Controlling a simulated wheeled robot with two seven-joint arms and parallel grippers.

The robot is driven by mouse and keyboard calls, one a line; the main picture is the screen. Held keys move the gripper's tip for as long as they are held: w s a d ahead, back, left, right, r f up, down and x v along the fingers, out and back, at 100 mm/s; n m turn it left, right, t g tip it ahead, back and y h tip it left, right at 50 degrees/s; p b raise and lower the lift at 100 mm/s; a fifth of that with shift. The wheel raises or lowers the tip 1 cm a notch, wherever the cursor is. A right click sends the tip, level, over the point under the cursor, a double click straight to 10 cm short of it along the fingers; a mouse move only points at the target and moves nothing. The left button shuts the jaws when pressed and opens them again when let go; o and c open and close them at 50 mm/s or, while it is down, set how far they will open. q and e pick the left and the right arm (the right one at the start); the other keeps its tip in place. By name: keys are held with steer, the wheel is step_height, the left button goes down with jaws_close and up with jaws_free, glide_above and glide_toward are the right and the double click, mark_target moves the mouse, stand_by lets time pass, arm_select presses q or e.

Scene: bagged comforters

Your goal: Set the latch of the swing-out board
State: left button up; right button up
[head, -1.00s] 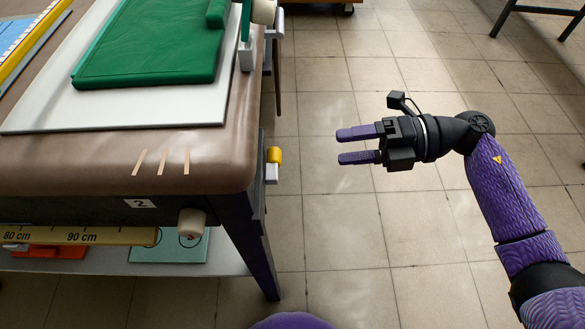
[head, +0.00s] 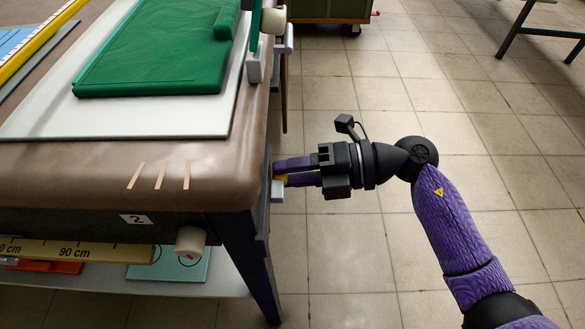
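The swing-out board's latch is a small yellow knob (head: 281,179) with a pale grey block (head: 277,191) below it, on the right side of the brown-topped table. My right gripper (head: 280,170) has its purple fingertips at the knob, which they mostly cover. The fingers look close together, but whether they are shut on the knob is hidden. My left gripper is not in view.
A lower shelf (head: 200,287) holds a teal piece (head: 180,266).

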jaws_close()
arm_select(q)
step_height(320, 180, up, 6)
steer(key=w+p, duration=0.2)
steer(key=p, duration=0.4)
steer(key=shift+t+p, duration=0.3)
arm_select(e)
steer(key=f+m+g, duration=0.1)
steer(key=m, duration=0.3)
steer(key=s+f+m+g, duration=0.1)
steer(key=m, duration=0.3)
steer(key=s+f+m+g+y, duration=0.1)
steer(key=m, duration=0.3)
steer(key=shift+s+f+m, duration=0.1)
steer(key=shift+f+m, duration=0.2)
steer(key=shift+m, duration=0.1)
steer(key=shift+o, duration=0.3)
jaws_free()
steer(key=o, duration=0.5)
steer(key=shift+c, duration=0.2)
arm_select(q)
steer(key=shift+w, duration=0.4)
